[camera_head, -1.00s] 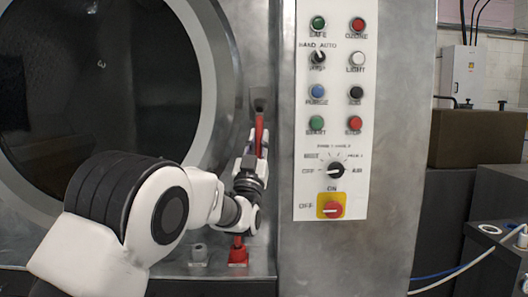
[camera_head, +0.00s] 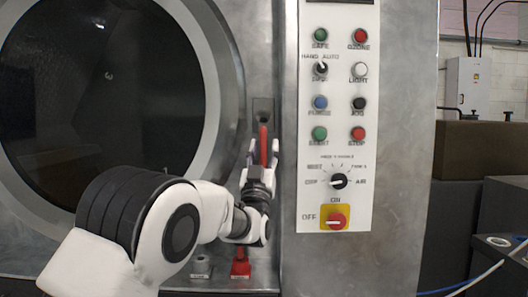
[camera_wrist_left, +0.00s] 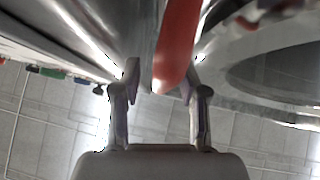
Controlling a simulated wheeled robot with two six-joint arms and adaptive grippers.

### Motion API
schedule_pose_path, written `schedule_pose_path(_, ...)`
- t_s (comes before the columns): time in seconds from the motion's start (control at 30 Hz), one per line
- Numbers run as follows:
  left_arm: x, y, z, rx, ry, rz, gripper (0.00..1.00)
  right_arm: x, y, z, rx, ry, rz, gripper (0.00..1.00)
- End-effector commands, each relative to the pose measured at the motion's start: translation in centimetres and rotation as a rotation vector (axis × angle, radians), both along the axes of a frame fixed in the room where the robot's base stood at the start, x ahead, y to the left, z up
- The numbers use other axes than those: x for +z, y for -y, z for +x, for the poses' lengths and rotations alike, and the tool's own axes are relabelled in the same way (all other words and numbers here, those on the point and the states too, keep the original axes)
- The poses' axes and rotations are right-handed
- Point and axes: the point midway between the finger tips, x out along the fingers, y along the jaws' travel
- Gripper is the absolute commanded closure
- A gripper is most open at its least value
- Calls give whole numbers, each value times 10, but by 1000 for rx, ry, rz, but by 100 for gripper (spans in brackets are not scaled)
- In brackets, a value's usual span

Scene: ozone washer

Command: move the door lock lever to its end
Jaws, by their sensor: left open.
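The door lock lever is a red bar (camera_head: 263,139) standing upright on the metal front, between the round door and the control panel. My left gripper (camera_head: 261,152) is open, its two fingers spread to either side of the lever's lower part. In the left wrist view the red lever (camera_wrist_left: 177,45) comes down from the top and its end lies between the two open fingertips (camera_wrist_left: 161,84). It looks closer to the right fingertip there; I cannot tell whether they touch. The gripper hides the lever's lower end in the head view. My right gripper is not in view.
The large round door (camera_head: 100,90) is at left. The white control panel (camera_head: 338,190) with buttons and knobs is right of the lever. A red fitting (camera_head: 241,268) and a grey one (camera_head: 201,265) sit below. A brown box (camera_head: 480,148) stands at far right.

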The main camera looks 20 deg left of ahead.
Motion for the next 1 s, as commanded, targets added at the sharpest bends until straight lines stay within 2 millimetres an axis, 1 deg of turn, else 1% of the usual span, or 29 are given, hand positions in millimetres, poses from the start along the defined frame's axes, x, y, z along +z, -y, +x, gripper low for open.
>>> schedule_pose_path(0.07,-2,0,-1,0,-1,0,57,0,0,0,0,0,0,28)
schedule_pose_path(0.17,-10,1,-9,1,-3,0,57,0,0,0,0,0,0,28)
schedule_pose_path(0.27,-25,3,-24,1,-5,2,57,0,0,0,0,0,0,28)
schedule_pose_path(0.4,-51,6,-51,0,-5,2,57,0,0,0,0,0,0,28)
schedule_pose_path(0.5,-66,8,-69,-1,-4,2,57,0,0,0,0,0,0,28)
schedule_pose_path(0.6,-77,9,-80,-1,-2,2,57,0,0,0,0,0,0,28)
schedule_pose_path(0.73,-82,10,-87,-1,0,0,57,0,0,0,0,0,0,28)
schedule_pose_path(1.0,-82,10,-87,-1,1,0,57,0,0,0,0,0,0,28)
